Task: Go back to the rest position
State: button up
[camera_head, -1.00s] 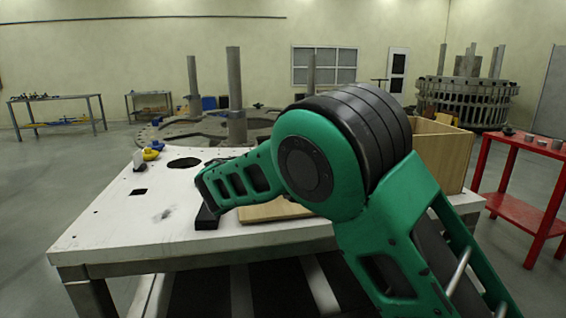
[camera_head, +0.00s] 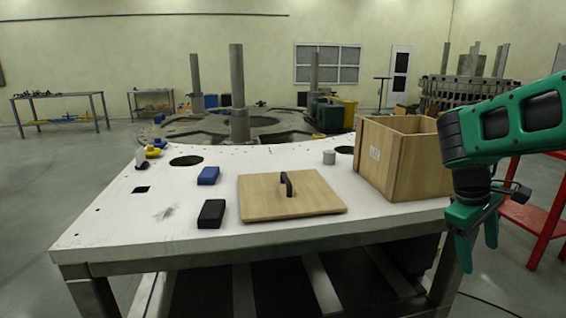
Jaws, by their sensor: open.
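My gripper (camera_head: 478,250) hangs at the right of the head view, fingers pointing down, off the right front corner of the white table (camera_head: 120,225). Its fingers are apart with nothing between them. My green arm reaches in from the right edge above it. The gripper is in front of and to the right of an open wooden box (camera_head: 419,165) and appears clear of it. The box's inside is mostly hidden.
On the table lie a wooden lid (camera_head: 265,205) with a black handle, a black block (camera_head: 211,213), a blue block (camera_head: 208,176), a grey cylinder (camera_head: 329,157) and a yellow item (camera_head: 153,151). A red stand (camera_head: 540,215) is at the right.

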jog(key=s+a+f+m+y, duration=0.1)
jog(key=s+m, duration=0.4)
jog(key=s, duration=0.5)
jog(key=s+a+f+m+y, duration=0.2)
jog(key=s+m, duration=0.4)
jog(key=s, duration=0.4)
jog(key=shift+s+f+y, duration=0.2)
jog(key=shift+f+y, duration=0.55)
jog(key=shift+y, duration=0.05)
